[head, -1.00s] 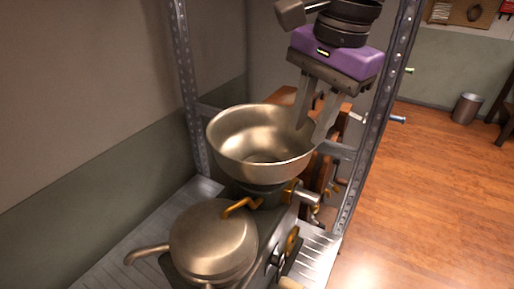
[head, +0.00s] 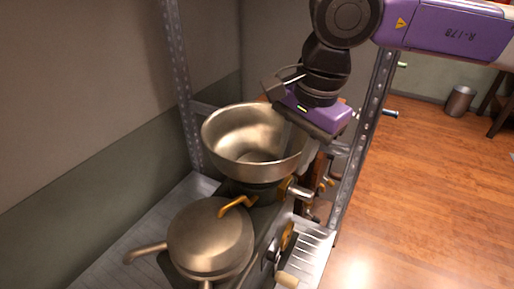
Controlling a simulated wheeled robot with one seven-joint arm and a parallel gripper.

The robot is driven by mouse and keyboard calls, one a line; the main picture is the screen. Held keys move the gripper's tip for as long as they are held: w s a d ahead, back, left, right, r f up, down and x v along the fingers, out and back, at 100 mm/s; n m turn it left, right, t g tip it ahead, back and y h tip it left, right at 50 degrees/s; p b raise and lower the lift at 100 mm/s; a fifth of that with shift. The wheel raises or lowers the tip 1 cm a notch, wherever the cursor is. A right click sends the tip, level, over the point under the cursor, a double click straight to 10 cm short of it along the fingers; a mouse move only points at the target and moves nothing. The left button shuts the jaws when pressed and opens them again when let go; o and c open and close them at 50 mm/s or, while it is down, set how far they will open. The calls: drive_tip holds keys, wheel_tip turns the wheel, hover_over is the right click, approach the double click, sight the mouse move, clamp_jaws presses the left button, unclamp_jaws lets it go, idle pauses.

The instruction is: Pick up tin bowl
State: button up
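The tin bowl (head: 238,165) is a wide, shiny metal bowl. It sits upright on top of a dark metal device on the shelf, in the middle of the head view. My gripper (head: 297,146) is at the bowl's right rim, pointing down. One finger reaches inside the bowl and the other is outside the wall, so they straddle the rim. The fingers look apart. Contact with the wall cannot be made out, as the gripper body hides part of the rim.
A lidded metal pan (head: 207,245) with a brass-coloured handle stands in front of the bowl. Cranks and a wooden knob (head: 287,280) stick out at the right. Metal shelf posts (head: 180,85) rise at left and right.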

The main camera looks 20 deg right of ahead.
clamp_jaws()
idle(1.3)
